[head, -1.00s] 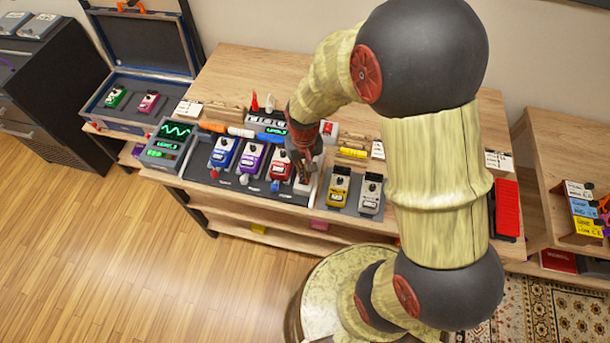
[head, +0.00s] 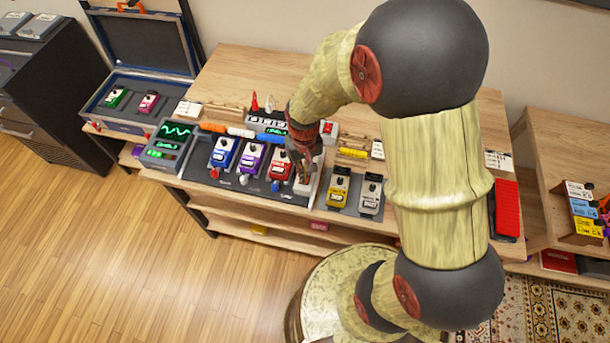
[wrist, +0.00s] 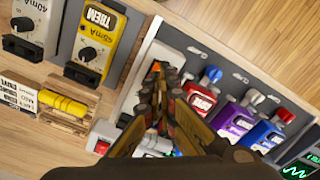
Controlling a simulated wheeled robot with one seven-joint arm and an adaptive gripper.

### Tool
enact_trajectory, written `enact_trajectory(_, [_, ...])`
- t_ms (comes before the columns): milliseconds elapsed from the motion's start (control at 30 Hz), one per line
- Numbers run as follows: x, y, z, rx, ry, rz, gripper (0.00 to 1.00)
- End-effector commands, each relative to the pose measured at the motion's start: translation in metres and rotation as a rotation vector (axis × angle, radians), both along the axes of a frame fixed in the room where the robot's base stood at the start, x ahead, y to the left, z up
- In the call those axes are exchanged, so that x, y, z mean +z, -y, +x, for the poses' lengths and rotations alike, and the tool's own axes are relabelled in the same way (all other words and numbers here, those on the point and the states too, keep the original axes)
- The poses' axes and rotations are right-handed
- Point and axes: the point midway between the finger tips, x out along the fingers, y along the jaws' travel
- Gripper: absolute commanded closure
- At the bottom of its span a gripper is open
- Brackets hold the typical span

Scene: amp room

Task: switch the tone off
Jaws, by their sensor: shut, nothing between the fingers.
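My gripper (head: 304,177) is shut and empty. It points down over a white unit (head: 309,183) at the right end of the dark pedal board (head: 262,187). In the wrist view the fingertips (wrist: 165,76) are together in front of this white unit, which has an orange patch; the fingers hide much of it, and I cannot tell whether they touch it. A grey box (head: 168,143) at the board's left end shows a green wave on its lit screen. A small white box with a red button (head: 328,129) stands behind my gripper. No label reading "tone" is legible.
Blue (head: 222,153), purple (head: 252,158) and red (head: 281,165) pedals stand left of my gripper. Yellow (head: 339,186) and grey (head: 370,193) pedals stand close on its right. A lit rack unit (head: 267,122) is behind. An open case (head: 137,100) is at left.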

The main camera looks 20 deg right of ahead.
Motion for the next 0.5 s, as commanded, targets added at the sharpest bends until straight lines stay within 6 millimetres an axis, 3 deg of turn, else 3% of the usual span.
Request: enact_trajectory(500, [-0.007, 0.0, -0.0001, 0.0, 0.0, 0.0, 1.0])
